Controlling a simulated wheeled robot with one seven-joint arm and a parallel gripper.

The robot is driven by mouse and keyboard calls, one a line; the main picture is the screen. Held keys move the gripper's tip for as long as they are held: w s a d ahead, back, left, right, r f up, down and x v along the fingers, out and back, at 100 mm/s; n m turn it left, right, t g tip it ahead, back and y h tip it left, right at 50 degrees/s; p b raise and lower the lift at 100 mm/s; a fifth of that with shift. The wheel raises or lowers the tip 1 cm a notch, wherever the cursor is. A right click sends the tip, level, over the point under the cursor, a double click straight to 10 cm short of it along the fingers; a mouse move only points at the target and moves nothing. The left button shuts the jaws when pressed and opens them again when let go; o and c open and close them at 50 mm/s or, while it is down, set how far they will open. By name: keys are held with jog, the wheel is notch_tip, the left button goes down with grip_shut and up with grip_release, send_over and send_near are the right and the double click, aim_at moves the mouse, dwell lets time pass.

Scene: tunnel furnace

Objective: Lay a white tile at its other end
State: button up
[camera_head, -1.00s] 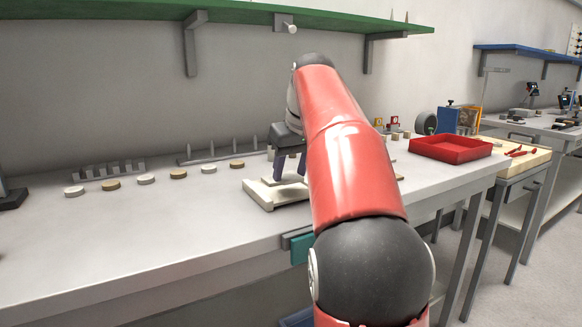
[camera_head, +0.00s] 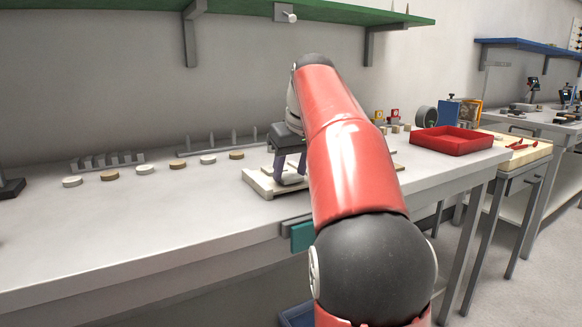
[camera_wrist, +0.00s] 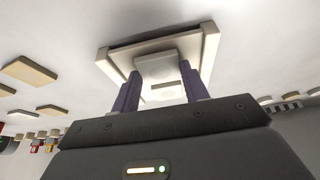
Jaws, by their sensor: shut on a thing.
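My gripper (camera_head: 289,177) is low over a pale square tray (camera_head: 258,186) on the bench, left of my red arm. In the wrist view, its two purple-grey fingers (camera_wrist: 160,68) are shut on a white tile (camera_wrist: 157,66), with the tray's raised rim (camera_wrist: 210,45) around and behind it. I cannot tell whether the tile still touches the tray. Left of the tray, a spaced row of round tiles runs along the bench, alternating white and tan. A white tile (camera_head: 72,181) is at its left end and a tan tile (camera_head: 237,155) at its right end.
Behind the row stand a slotted grey rack (camera_head: 107,161) and a spiked rack (camera_head: 216,145). A red tray (camera_head: 452,141) is at the bench's right. Tan tiles (camera_wrist: 28,71) lie near the pale tray. A green shelf (camera_head: 330,17) hangs above. The bench before the row is clear.

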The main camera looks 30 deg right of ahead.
jog(key=shift+f, duration=0.3)
jog(key=o, duration=1.1)
jog(key=shift+c, duration=0.2)
jog(key=shift+r, duration=0.1)
jog(key=p+v, duration=0.2)
jog(key=v, duration=0.5)
jog(key=shift+s+r, duration=0.2)
jog(key=shift+r, duration=0.1)
